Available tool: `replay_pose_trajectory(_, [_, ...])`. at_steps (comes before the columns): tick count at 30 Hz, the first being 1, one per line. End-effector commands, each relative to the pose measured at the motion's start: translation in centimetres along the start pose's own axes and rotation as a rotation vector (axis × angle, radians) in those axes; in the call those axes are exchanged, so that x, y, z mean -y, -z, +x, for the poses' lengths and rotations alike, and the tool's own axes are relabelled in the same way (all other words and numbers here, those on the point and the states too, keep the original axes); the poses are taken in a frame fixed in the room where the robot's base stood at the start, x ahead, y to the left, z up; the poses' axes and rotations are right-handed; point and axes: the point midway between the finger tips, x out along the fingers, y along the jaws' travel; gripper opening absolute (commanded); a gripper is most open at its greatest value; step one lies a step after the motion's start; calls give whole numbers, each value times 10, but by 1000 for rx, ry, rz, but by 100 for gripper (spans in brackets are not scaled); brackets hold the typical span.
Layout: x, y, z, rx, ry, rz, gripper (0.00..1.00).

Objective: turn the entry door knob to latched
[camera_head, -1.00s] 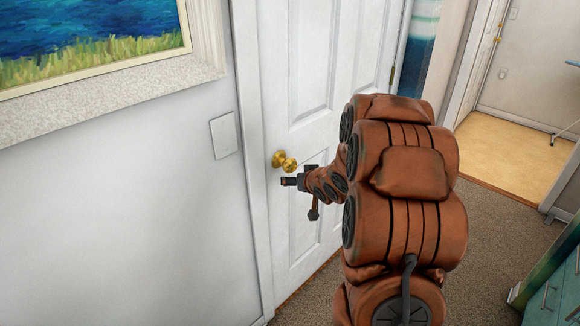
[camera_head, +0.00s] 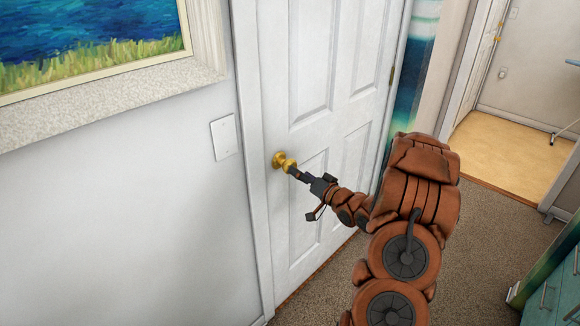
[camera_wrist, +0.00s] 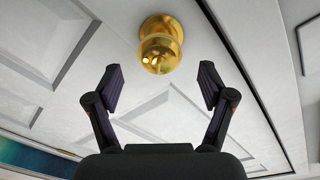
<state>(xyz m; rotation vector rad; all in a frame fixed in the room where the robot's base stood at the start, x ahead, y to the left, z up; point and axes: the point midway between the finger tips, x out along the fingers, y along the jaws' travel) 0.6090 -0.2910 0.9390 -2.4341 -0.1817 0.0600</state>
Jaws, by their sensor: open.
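The entry door (camera_head: 320,120) is white with raised panels and looks shut in its frame. Its round brass knob (camera_head: 283,161) sits near the door's left edge. The knob also shows in the wrist view (camera_wrist: 160,52), just beyond and between the fingertips. My gripper (camera_wrist: 160,88) is open and empty, with one finger to each side of the knob's line and a gap to both. In the head view my gripper (camera_head: 298,174) points at the knob from the lower right, and its tip overlaps the knob's edge there. The latch itself is hidden.
A white wall plate (camera_head: 224,137) is left of the door, below a framed painting (camera_head: 100,40). A teal cabinet (camera_head: 550,290) stands at the lower right. Carpet (camera_head: 490,230) lies open between it and the door. A doorway with tan floor (camera_head: 515,155) is at the back right.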

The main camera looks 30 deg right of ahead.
Motion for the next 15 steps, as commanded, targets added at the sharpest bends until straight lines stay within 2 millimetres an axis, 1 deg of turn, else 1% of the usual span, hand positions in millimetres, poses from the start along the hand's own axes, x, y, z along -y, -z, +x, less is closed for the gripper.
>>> replay_pose_trajectory(3, [1,-1,17,5,0,2,81])
replay_pose_trajectory(9, [1,-1,40,5,-2,0,81])
replay_pose_trajectory(15, [0,-1,53,3,-1,0,81])
